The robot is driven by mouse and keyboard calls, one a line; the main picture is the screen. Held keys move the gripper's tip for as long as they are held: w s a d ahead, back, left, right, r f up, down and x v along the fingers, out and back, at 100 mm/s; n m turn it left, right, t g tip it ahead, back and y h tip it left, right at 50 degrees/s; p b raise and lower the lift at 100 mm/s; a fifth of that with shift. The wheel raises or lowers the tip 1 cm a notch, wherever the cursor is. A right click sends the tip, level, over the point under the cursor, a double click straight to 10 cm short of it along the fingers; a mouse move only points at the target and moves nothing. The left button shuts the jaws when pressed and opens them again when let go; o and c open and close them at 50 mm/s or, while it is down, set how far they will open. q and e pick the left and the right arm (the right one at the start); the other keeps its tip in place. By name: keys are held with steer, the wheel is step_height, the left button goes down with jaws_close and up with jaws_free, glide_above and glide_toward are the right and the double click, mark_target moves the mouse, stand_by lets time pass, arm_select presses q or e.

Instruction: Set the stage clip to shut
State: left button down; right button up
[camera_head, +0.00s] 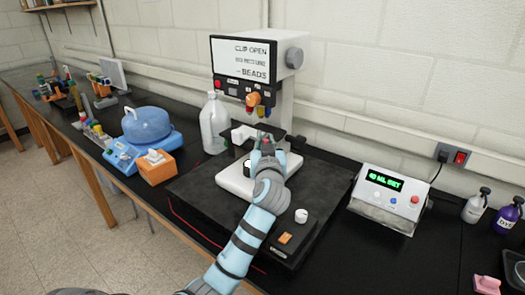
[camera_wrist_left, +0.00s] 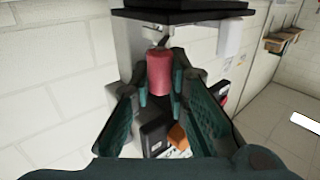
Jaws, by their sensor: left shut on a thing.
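The microscope-like instrument (camera_head: 292,62) stands at the back of the bench, and its screen (camera_head: 240,58) reads "CLIP OPEN" at the top and "BEADS" at the bottom. My left gripper (camera_head: 266,146) is at its stage, below the coloured lenses, and hides most of the clip. In the left wrist view, a red cylindrical grip (camera_wrist_left: 159,72) on a small metal piece sits between the fingers (camera_wrist_left: 160,98). I take it for the stage clip's handle; the gripper is shut on it. The clip's exact angle is hard to tell. My right gripper is out of view.
A clear bottle (camera_head: 213,125) stands left of the instrument. A blue-domed device (camera_head: 147,122) and an orange box (camera_head: 156,168) are farther left. A control box (camera_head: 391,197) with a green display stands right, with small bottles (camera_head: 475,206) beyond it. Bare bench lies between.

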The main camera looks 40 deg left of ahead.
arm_select(q)
steer(key=n+g+y+b, duration=0.1)
steer(key=g+b, duration=0.1)
steer(key=b, duration=0.1)
steer(key=w+n+g+y+b, duration=0.1)
steer(key=n+g+y+b, duration=0.1)
steer(key=b, duration=0.1)
steer(key=w+d+n+g+y+b, duration=0.1)
steer(key=n+g+y+b, duration=0.1)
steer(key=b, duration=0.1)
steer(key=shift+f+g+b, duration=0.35)
steer(key=shift+g, duration=0.05)
steer(key=shift+d+r+n+g+b, duration=0.1)
steer(key=shift+n+g+b, duration=0.25)
steer(key=shift+n+g, duration=0.25)
steer(key=shift+w+r+n+g+y+b, duration=0.2)
steer(key=shift+n+g+y+b, duration=0.1)
steer(key=shift+n+g, duration=0.25)
steer(key=shift+w+r+n+g+y+b, duration=0.15)
steer(key=shift+n+g+y+b, duration=0.2)
steer(key=shift+g, duration=0.4)
steer(key=shift+f, duration=0.1)
steer(key=c, duration=1.5)
jaws_free()
steer(key=shift+w, duration=0.1)
steer(key=shift+c, duration=0.2)
